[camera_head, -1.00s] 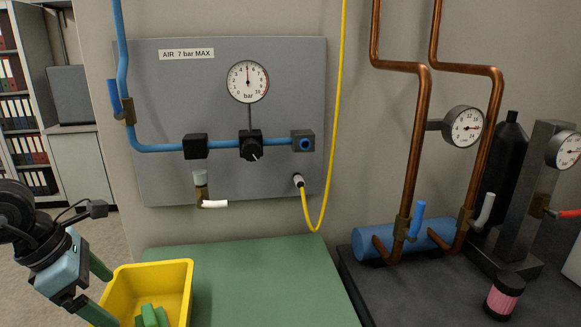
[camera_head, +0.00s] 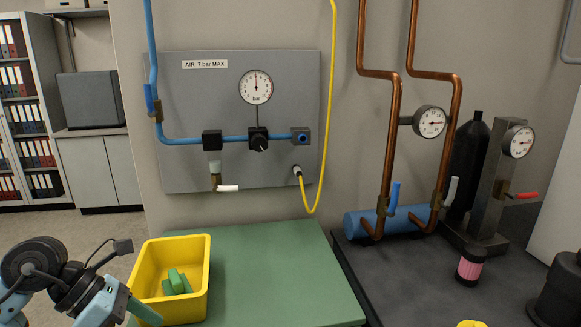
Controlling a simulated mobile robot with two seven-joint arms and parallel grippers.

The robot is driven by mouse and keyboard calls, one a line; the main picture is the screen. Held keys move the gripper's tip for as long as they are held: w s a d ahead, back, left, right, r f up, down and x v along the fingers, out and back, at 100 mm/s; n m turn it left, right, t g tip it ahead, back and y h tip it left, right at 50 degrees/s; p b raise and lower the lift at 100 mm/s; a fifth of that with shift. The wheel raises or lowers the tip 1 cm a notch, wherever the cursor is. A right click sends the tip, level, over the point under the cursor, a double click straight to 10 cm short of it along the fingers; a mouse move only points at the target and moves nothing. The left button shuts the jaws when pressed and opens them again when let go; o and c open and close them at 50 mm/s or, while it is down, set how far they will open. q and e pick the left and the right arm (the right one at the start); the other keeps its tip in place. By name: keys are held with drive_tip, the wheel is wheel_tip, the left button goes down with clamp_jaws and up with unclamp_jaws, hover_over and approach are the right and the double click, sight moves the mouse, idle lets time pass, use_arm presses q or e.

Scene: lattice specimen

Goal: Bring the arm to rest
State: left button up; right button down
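My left arm (camera_head: 62,280) comes in at the lower left corner. Its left gripper (camera_head: 138,312) is low in the picture, at the near left edge of the yellow bin (camera_head: 205,265). One green finger shows; the other is hidden or cut off by the frame, so its opening cannot be judged. I see nothing held in it. Green pieces (camera_head: 177,282) lie inside the bin. My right gripper is not in view.
The bin stands on a green bench top (camera_head: 270,265). Behind is a grey air panel (camera_head: 290,90) with a yellow hose (camera_head: 331,100). At right, a dark bench (camera_head: 400,270) carries a blue cylinder (camera_head: 362,224), copper pipes and a pink-banded jar (camera_head: 470,265).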

use_arm(q)
drive_tip(key=s+d+f+n+t+h+p, duration=0.1)
drive_tip(key=s+d+n+t+h, duration=0.1)
drive_tip(key=d+n+h, duration=0.35)
drive_tip(key=s+d+f+n+t+h, duration=0.1)
drive_tip(key=s+d+n+t+h, duration=0.15)
drive_tip(key=d+n+h, duration=0.3)
drive_tip(key=s+a+f+n+t+y+p, duration=0.1)
drive_tip(key=s+a+f+n+t+y, duration=0.15)
drive_tip(key=f+n+t+y, duration=0.75)
drive_tip(key=s+a+f+n+y+p, duration=0.15)
drive_tip(key=a+f+n+y, duration=0.45)
drive_tip(key=n, duration=1)
drive_tip(key=s+d+f+n+g+y, duration=0.1)
drive_tip(key=s+f+n+g, duration=0.6)
drive_tip(key=s+f, duration=0.8)
drive_tip(key=shift+s+d+f, duration=0.2)
drive_tip(key=shift+s+d, duration=0.25)
drive_tip(key=shift+s, duration=0.65)
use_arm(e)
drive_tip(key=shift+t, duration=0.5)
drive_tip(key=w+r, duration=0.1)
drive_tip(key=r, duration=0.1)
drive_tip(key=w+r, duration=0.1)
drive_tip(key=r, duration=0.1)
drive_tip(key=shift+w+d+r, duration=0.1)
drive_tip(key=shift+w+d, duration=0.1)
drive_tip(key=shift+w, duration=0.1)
